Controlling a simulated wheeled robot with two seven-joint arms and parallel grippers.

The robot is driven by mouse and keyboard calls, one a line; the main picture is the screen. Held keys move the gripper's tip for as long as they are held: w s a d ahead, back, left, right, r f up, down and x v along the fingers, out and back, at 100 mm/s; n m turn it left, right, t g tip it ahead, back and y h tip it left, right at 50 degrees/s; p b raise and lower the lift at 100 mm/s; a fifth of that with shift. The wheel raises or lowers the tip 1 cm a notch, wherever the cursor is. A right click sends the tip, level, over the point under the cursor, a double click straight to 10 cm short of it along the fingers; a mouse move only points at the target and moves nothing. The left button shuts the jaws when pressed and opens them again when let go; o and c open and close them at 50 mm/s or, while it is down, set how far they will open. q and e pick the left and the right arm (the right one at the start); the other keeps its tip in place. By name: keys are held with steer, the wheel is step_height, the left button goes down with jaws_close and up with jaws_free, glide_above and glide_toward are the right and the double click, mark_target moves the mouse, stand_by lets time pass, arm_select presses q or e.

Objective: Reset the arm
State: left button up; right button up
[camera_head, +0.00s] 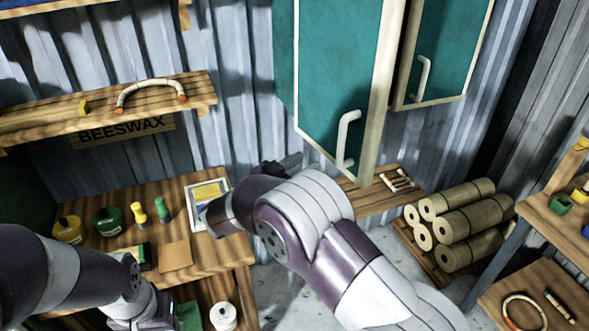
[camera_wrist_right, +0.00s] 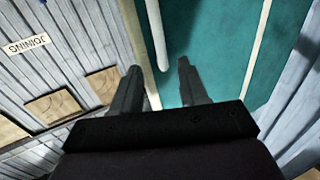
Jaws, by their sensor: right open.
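My right arm crosses the middle of the head view, and its gripper (camera_head: 284,164) is mostly hidden behind the wrist, below and left of the teal cabinet door (camera_head: 335,75). In the right wrist view my right gripper (camera_wrist_right: 159,70) has two dark fingers spread apart with nothing between them. The door's white handle (camera_wrist_right: 157,35) shows beyond the fingertips, and the teal panel (camera_wrist_right: 225,40) fills the background. My left arm comes in at the lower left; its gripper (camera_head: 145,316) is low beside the workbench, its fingers not clear.
The workbench (camera_head: 190,255) holds pots, yellow and green bottles and a framed sheet (camera_head: 209,194). A curved rattan piece (camera_head: 150,90) lies on the wall shelf. Rolled bundles (camera_head: 455,215) lie stacked at right, near a side table with a rattan ring (camera_head: 524,313).

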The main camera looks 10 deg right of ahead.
arm_select(q)
steer(key=shift+w+d, duration=0.15)
steer(key=shift+d, duration=0.1)
arm_select(e)
steer(key=shift+w+d+f, duration=0.15)
steer(key=shift+w+d, duration=0.05)
steer(key=shift+d, duration=0.05)
steer(key=w+a+f+n+t+y, duration=0.35)
steer(key=a+f+n+y, duration=0.35)
steer(key=a+f+y, duration=0.4)
steer(key=s+f+n+g+y+b, duration=0.2)
steer(key=s+f+n+g+y, duration=0.1)
steer(key=s+g+y, duration=0.15)
arm_select(q)
step_height(320, 180, down, 7)
steer(key=b, duration=0.5)
steer(key=shift+f, duration=0.2)
arm_select(e)
steer(key=s+d+f+g, duration=0.2)
steer(key=s+d, duration=0.6)
steer(key=s, duration=0.4)
steer(key=s+d+f+n+g, duration=0.1)
steer(key=s+d+f+g, duration=0.2)
steer(key=s+d, duration=0.6)
steer(key=s+g, duration=0.2)
steer(key=s, duration=0.1)
steer(key=shift+s+d+f+g, duration=0.15)
steer(key=shift+s+f+g, duration=0.05)
steer(key=shift+f+g, duration=0.1)
